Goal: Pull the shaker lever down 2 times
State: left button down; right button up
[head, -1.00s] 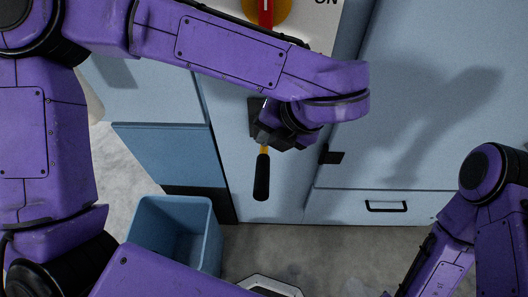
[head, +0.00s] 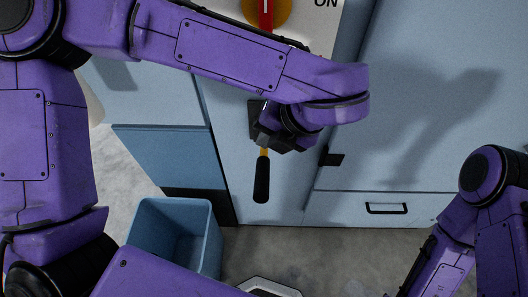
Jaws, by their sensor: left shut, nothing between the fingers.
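The shaker lever (head: 262,178) has a black handle and a short orange-yellow stem, and hangs down against the pale blue machine front. My left gripper (head: 266,142) is just above the handle, at the top of the stem. Its fingers are shut with nothing between them. It covers the lever's upper end and part of the dark mount, so I cannot tell whether it touches the lever. My right arm shows at the lower right, but its gripper is out of view.
A red and yellow rotary switch (head: 266,12) with an ON label is at the top. An open blue bin (head: 172,238) stands on the floor at lower left. A drawer with a black handle (head: 386,208) is at right. Bare floor shows in front of the machine.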

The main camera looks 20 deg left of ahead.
aim_at(266, 171)
pick_arm(q)
jog(key=shift+f, duration=0.15)
dwell(0.6)
jog(key=shift+s+f, duration=0.15)
jog(key=shift+f, duration=0.15)
jog(key=shift+s+d+f+b, duration=0.1)
jog(key=shift+s+f+b, duration=0.3)
jog(key=shift+f+b, duration=0.65)
jog(key=shift+s+d+f+b, duration=0.15)
jog(key=shift+s+f+b, duration=0.25)
jog(key=shift+f+b, duration=0.65)
jog(key=shift+s+d+f+b, duration=0.1)
jog(key=shift+s+f+b, duration=0.3)
jog(key=shift+f+b, duration=0.65)
dwell(3.2)
